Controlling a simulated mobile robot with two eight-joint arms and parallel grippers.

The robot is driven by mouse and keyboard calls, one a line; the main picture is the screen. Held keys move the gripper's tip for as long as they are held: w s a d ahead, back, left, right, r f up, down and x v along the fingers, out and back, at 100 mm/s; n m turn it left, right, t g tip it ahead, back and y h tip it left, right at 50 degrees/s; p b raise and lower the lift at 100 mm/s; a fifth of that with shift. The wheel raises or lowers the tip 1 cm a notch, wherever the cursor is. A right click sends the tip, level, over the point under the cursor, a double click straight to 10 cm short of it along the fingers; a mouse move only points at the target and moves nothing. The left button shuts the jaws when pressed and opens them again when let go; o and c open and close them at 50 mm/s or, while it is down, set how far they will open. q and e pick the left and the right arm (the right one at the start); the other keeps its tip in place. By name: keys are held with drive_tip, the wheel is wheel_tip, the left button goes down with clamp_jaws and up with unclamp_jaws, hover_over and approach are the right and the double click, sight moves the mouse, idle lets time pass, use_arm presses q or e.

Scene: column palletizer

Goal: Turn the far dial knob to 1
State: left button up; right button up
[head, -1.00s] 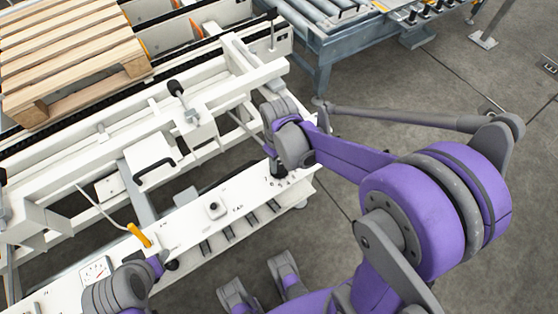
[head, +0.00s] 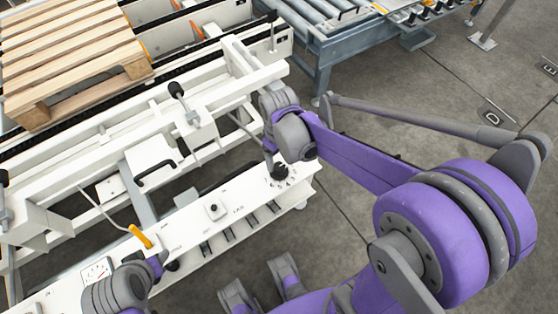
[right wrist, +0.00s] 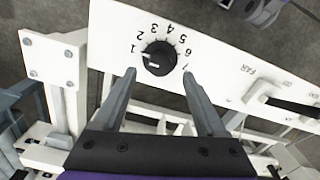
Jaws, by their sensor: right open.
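The far dial knob (head: 279,172) is round and black, at the right end of the white control panel (head: 190,232). In the right wrist view the knob (right wrist: 160,58) has the numbers 1 to 7 around it. A white mark shows on its left lower side, near the 1; I cannot tell whether it lines up exactly. My right gripper (right wrist: 159,75) is open, its fingertips apart on either side of the knob's lower edge, with nothing between them. In the head view my right gripper (head: 271,158) hangs over the knob. My left gripper (head: 160,265) is low at left; its fingers are unclear.
The panel also carries a small square-mounted button (head: 213,208), a yellow lever (head: 140,236) and a gauge (head: 95,271). A black-tipped lever (head: 177,92) and white frame rails stand behind. A wooden pallet (head: 75,55) is at upper left. Grey floor lies to the right.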

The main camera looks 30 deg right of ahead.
sight(279, 166)
wheel_tip(279, 166, up, 7)
drive_tip(key=p, duration=0.1)
idle(0.6)
drive_tip(key=s+a+r+m+t+p, duration=0.3)
drive_tip(key=s+r+t+p, duration=0.2)
drive_tip(key=s, duration=0.4)
drive_tip(key=shift+s+a+r+m+p, duration=0.15)
drive_tip(key=shift+r+m+p, duration=0.15)
drive_tip(key=shift+r+p, duration=0.7)
drive_tip(key=shift+f, duration=0.25)
